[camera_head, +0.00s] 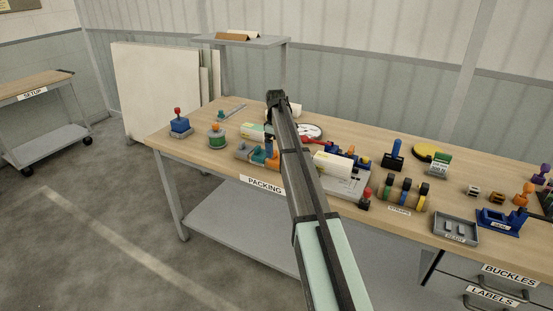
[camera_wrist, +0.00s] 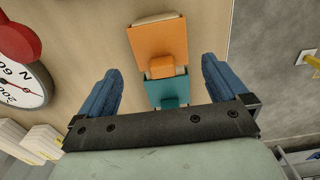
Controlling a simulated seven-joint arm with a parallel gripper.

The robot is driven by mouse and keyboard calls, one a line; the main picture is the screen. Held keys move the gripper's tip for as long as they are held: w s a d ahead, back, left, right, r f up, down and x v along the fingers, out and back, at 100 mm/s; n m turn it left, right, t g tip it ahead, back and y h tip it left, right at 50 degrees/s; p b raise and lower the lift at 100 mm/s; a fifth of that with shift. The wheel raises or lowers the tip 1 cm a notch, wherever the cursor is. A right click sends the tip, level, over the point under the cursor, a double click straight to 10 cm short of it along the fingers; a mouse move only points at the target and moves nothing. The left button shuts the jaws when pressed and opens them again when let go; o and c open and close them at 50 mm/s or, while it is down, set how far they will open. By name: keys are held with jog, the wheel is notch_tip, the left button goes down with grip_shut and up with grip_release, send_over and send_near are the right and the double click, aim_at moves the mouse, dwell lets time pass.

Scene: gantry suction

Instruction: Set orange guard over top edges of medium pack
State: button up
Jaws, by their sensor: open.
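An orange guard (camera_wrist: 158,38) lies on the wooden bench in the wrist view, with a raised orange tab on its near side. A teal guard (camera_wrist: 168,97) sits right beside it. My gripper (camera_wrist: 162,66) is open above them, its blue fingers on either side of the orange tab and apart from it. In the head view, orange and teal guards (camera_head: 258,155) show near the bench's front edge, left of my arm. White packs lie at the left (camera_head: 252,131) and right (camera_head: 331,164) of my arm; I cannot tell which is the medium one. My arm hides part of the bench.
A round dial (camera_head: 309,131) stands behind my arm and shows in the wrist view (camera_wrist: 17,88). Strap rolls (camera_head: 405,190) and a grey tray (camera_head: 456,228) are at the right.

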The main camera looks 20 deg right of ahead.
aim_at(276, 152)
jog(key=shift+s+f, duration=0.1)
jog(key=shift+f, duration=2.45)
jog(key=c, duration=1)
